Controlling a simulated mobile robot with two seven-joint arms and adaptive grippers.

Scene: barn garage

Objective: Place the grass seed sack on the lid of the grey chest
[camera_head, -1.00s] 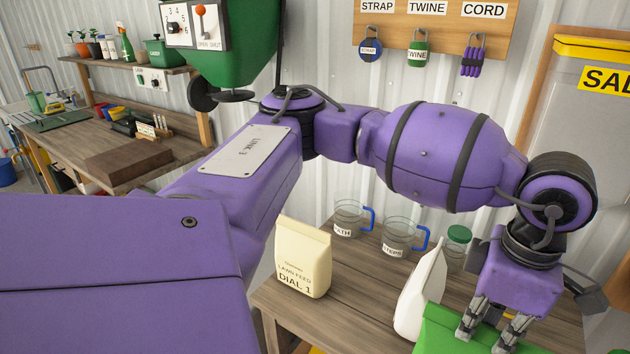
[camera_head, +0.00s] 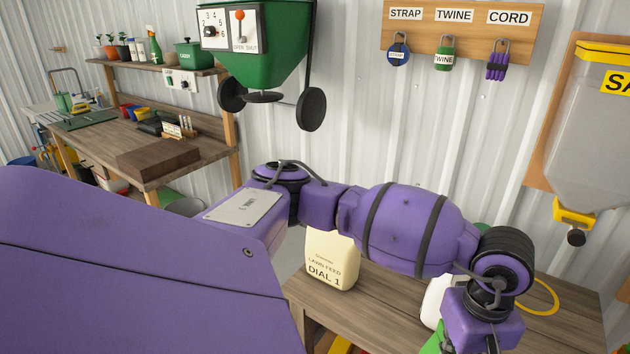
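My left arm comes in from the left and reaches across to the bench at the lower right. The body of my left gripper (camera_head: 481,322) shows at the bottom edge, but its fingers are almost wholly cut off. A green thing (camera_head: 435,343) shows just left of it, and a white sack-like shape (camera_head: 434,302) stands above that, partly behind the arm. No grass seed label is readable, so I cannot tell whether either is the grass seed sack. No grey chest is in view. My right gripper is not in view.
A cream lawn feed sack (camera_head: 331,262) stands on the wooden bench (camera_head: 385,308). A yellow ring (camera_head: 546,297) lies at its right. A green spreader hopper (camera_head: 258,70), a hook board (camera_head: 460,32) and a grey hopper (camera_head: 596,130) are on the wall. Another workbench (camera_head: 190,150) stands left.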

